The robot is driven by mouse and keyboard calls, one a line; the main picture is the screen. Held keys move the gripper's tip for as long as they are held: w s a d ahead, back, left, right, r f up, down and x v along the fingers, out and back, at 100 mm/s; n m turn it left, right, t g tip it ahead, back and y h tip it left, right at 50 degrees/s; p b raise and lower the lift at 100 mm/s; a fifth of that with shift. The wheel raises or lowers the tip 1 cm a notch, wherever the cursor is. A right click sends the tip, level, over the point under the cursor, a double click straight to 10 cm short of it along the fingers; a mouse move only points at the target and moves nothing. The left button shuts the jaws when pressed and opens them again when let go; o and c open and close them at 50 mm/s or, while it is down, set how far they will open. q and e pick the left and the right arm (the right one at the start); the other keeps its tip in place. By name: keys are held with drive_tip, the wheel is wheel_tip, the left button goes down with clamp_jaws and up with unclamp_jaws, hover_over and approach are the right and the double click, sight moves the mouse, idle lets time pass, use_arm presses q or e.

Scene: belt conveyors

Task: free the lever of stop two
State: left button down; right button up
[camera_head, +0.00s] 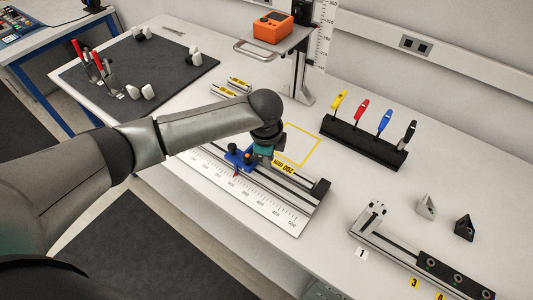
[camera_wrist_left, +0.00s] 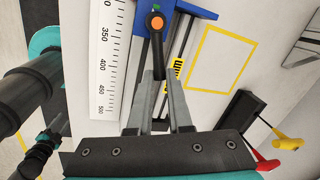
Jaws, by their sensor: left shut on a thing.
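A blue stop (camera_head: 238,159) with a small red pointer sits on a rail (camera_head: 300,184) beside a white ruler (camera_head: 268,208). Its black lever, with an orange cap (camera_wrist_left: 157,22), shows in the left wrist view, where the blue stop (camera_wrist_left: 203,9) is at the top. My left gripper (camera_head: 262,150) is over the stop. In the left wrist view my left gripper (camera_wrist_left: 160,80) has its grey fingers shut on the lever's black arm. In the head view my wrist hides the lever. No number shows on this stop.
A yellow outlined square (camera_head: 299,144) lies behind the rail. A black rack (camera_head: 362,143) with coloured handles stands at the right. A second rail (camera_head: 385,238) is at the front right. An orange device (camera_head: 272,27) sits on a stand. A dark mat (camera_head: 137,66) holds red-handled clamps.

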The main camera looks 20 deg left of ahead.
use_arm(q)
drive_tip(key=w+n+p, duration=0.1)
drive_tip(key=n, duration=0.1)
drive_tip(key=w+n+y+p, duration=0.1)
drive_tip(key=n, duration=0.2)
drive_tip(key=w+n+p, duration=0.1)
drive_tip(key=n+p, duration=0.1)
drive_tip(key=shift+w+a, duration=0.4)
drive_tip(key=n, duration=0.1)
drive_tip(key=w+a+n, duration=0.1)
drive_tip(key=n+g, duration=0.1)
drive_tip(key=n, duration=0.1)
drive_tip(key=shift+w+a+y, duration=0.15)
drive_tip(key=shift+w+y, duration=0.1)
drive_tip(key=shift+y, duration=0.15)
drive_tip(key=shift+w+a+n+g+b, duration=0.25)
drive_tip(key=shift+a+n, duration=0.3)
drive_tip(key=shift+n, duration=0.5)
drive_tip(key=shift+w+a+n+g+b, duration=0.15)
drive_tip(key=shift+w+a+n, duration=0.25)
drive_tip(key=shift+n, duration=0.65)
drive_tip(key=shift+s+a, duration=0.1)
drive_tip(key=shift+a, duration=0.1)
drive_tip(key=c, duration=0.8)
unclamp_jaws()
drive_tip(key=shift+c, duration=0.2)
